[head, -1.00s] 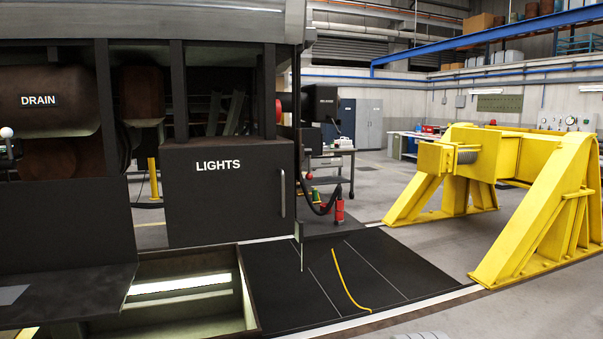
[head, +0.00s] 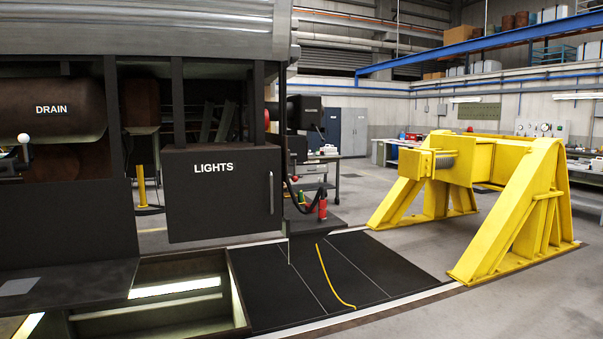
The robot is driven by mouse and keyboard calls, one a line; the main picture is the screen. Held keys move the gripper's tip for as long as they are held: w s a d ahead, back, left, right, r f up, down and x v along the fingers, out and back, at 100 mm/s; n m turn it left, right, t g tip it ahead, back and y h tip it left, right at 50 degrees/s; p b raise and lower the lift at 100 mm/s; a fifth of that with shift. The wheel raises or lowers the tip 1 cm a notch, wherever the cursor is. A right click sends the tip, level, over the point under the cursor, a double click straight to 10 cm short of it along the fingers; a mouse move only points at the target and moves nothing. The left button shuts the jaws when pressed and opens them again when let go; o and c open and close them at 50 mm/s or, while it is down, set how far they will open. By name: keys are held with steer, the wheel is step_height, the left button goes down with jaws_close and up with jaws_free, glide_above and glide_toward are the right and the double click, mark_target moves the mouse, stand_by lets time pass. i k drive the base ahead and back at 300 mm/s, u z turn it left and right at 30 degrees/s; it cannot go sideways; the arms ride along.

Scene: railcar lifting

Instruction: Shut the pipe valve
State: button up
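No part clearly reads as the pipe valve at this size. A black hose with a red end fitting (head: 322,207) hangs at the end of the railcar, right of the LIGHTS cabinet (head: 222,195). At the far left, a lever with a white ball knob (head: 23,139) stands by the brown tank (head: 75,100) labelled DRAIN. My gripper is not in view.
A yellow buffer stop (head: 512,200) stands on the right. An open, lit pit (head: 160,312) lies below the cabinet. Black floor plates (head: 290,270) with a yellow curved strip (head: 333,275) lie in front of the hose. A workbench (head: 333,160) stands behind. Grey floor is clear between plates and buffer stop.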

mark_target(295, 169)
steer(key=z, duration=0.1)
steer(key=k, duration=0.4)
steer(key=u, duration=0.2)
steer(key=i, duration=1.9)
steer(key=z, duration=0.35)
steer(key=i, duration=1.2)
steer(key=z, duration=0.3)
